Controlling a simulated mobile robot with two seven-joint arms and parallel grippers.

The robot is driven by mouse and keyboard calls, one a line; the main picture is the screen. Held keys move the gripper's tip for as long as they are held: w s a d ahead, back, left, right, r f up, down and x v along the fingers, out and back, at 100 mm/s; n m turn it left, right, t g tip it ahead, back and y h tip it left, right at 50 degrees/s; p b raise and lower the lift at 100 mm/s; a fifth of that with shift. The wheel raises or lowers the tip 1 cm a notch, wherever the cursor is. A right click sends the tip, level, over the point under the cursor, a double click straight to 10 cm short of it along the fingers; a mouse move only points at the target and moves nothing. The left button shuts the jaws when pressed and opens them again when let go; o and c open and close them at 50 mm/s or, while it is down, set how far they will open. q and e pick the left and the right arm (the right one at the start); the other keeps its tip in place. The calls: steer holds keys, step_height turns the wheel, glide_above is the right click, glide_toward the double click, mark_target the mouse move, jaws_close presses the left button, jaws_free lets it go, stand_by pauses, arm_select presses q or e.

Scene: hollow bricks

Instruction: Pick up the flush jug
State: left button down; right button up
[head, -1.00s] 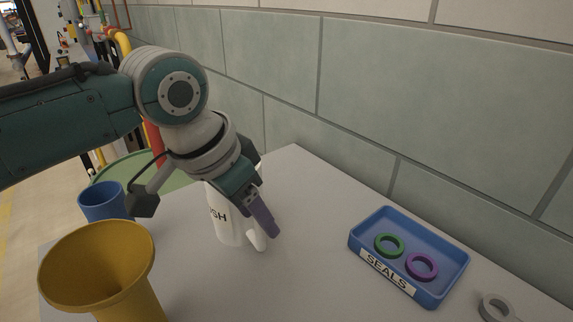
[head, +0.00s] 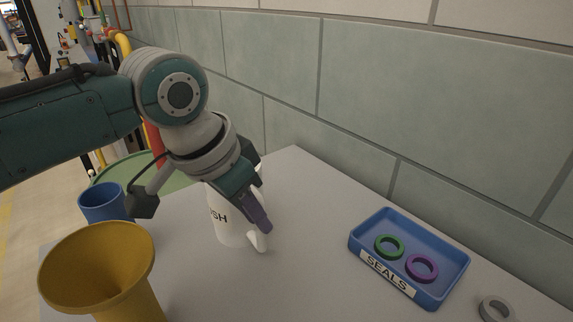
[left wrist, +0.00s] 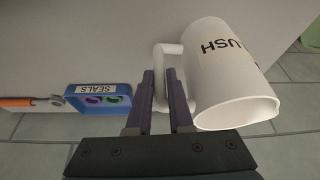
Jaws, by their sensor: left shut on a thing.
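The flush jug (head: 229,222) is white with a dark-lettered label, partly covered by my left gripper in the head view. It stands upright on the grey table. In the left wrist view the jug (left wrist: 230,78) shows its label upside down, its open mouth and its handle (left wrist: 163,62). My left gripper (head: 262,222) is at the handle on the jug's right side. In the left wrist view the gripper (left wrist: 161,82) has a finger on each side of the handle and is shut on it. My right gripper is not in view.
A blue tray labelled SEALS (head: 449,283) holds a green ring (head: 389,246) and a purple ring (head: 421,268). A yellow funnel-shaped vessel (head: 97,268) and a blue cup (head: 103,203) stand left. A tiled wall (head: 420,100) borders the table.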

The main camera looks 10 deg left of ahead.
arm_select(q)
steer(key=shift+r, duration=0.1)
stand_by(0.8)
steer(key=shift+r, duration=0.6)
step_height(320, 180, up, 19)
steer(key=p, duration=0.3)
steer(key=shift+f, duration=0.15)
steer(key=c, duration=1.4)
jaws_free()
jaws_close()
